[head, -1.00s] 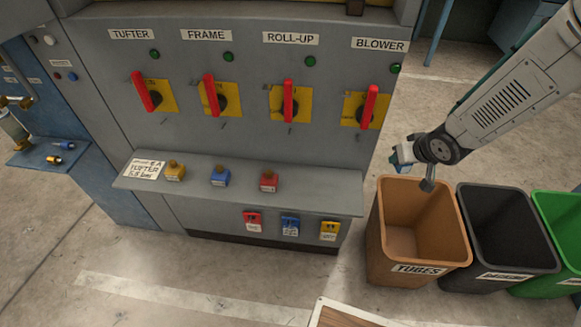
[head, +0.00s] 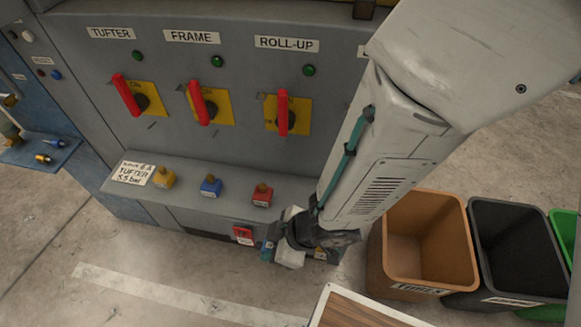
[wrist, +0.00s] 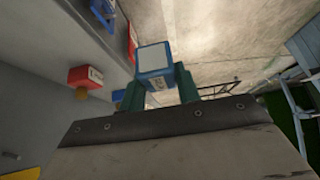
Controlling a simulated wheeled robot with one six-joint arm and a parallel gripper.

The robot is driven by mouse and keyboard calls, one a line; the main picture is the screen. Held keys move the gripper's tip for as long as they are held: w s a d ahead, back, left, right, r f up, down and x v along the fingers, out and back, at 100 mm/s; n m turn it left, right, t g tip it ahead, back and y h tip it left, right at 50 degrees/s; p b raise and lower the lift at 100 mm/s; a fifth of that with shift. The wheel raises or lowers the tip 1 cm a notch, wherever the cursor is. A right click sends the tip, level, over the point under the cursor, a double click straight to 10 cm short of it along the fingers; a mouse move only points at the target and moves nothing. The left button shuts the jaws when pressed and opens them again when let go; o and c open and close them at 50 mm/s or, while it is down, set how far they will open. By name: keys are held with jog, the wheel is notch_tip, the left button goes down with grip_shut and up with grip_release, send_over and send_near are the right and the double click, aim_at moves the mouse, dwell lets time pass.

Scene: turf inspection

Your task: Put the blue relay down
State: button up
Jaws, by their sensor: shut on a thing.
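The blue relay is a small blue block with a pale face in the wrist view (wrist: 155,62). My gripper (wrist: 160,90) is shut on it, with a green finger on each side. In the head view my gripper (head: 276,250) is low in front of the grey cabinet, just below and right of the red block on the shelf. Only a bluish bit of the held relay (head: 266,251) shows there. The relay appears clear of the shelf, but I cannot tell its exact height.
The cabinet's shelf (head: 228,213) bears yellow (head: 164,177), blue (head: 211,187) and red (head: 262,196) blocks with brass knobs. A red tag (head: 243,236) hangs below it. A brown bin (head: 415,280) and a black bin (head: 515,255) stand to the right. Floor at front left is clear.

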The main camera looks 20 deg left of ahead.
jog(key=w+d, duration=0.1)
jog(key=w, duration=0.4)
jog(key=w+d+f, duration=0.1)
jog(key=w, duration=0.4)
jog(key=w+d, duration=0.2)
jog(key=w, duration=0.3)
jog(key=shift+w+f, duration=0.2)
jog(key=shift+f, duration=1.8)
jog(key=shift+f, duration=0.15)
jog(key=o, duration=1)
jog(key=shift+c, duration=0.2)
jog(key=v, duration=1.2)
